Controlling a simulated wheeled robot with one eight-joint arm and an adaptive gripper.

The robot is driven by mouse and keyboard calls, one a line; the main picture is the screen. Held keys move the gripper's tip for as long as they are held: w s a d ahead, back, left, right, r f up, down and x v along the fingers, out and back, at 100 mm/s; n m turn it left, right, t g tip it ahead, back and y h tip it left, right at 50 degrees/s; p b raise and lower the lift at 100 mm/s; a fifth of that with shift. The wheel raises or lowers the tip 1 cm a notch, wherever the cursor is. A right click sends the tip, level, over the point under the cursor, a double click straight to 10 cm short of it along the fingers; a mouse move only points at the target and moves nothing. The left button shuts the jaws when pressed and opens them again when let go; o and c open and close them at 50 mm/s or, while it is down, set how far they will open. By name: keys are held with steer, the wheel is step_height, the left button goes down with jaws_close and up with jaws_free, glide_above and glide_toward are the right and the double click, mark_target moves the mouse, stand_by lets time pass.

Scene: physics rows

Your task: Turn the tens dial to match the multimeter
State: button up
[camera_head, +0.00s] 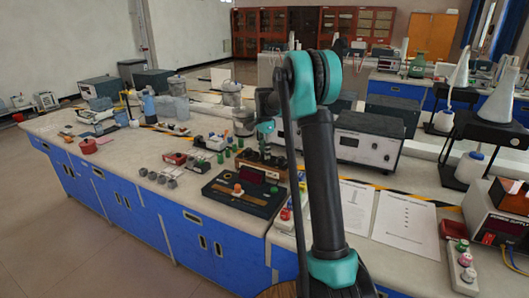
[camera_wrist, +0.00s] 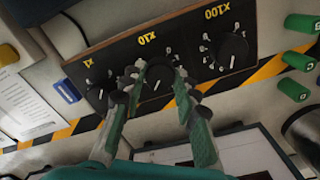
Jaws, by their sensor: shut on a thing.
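A black dial box (camera_wrist: 186,36) with a wooden edge fills the upper part of the wrist view, its labels upside down. The tens dial (camera_wrist: 157,76), under the X10 label, is between the fingers of my gripper (camera_wrist: 157,84), which is shut on it. The X100 dial (camera_wrist: 229,50) is to the right and the X1 dial (camera_wrist: 97,96) to the left. In the head view my gripper (camera_head: 265,144) is down at a wooden-edged box on the bench, partly hiding it. A black panel (camera_head: 236,197) with a dark red display is in front; I cannot tell whether it is the multimeter.
Green terminals (camera_wrist: 300,60) stand near the dial box. In the head view a grey power unit (camera_head: 367,143) and printed sheets (camera_head: 403,218) are to the right. Several small blocks and a red pot (camera_head: 88,146) are on the left, with bare bench (camera_head: 130,165) between.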

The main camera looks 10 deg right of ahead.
stand_by(0.3)
steer(key=o, duration=1.2)
steer(key=shift+c, duration=0.2)
step_height(320, 180, up, 12)
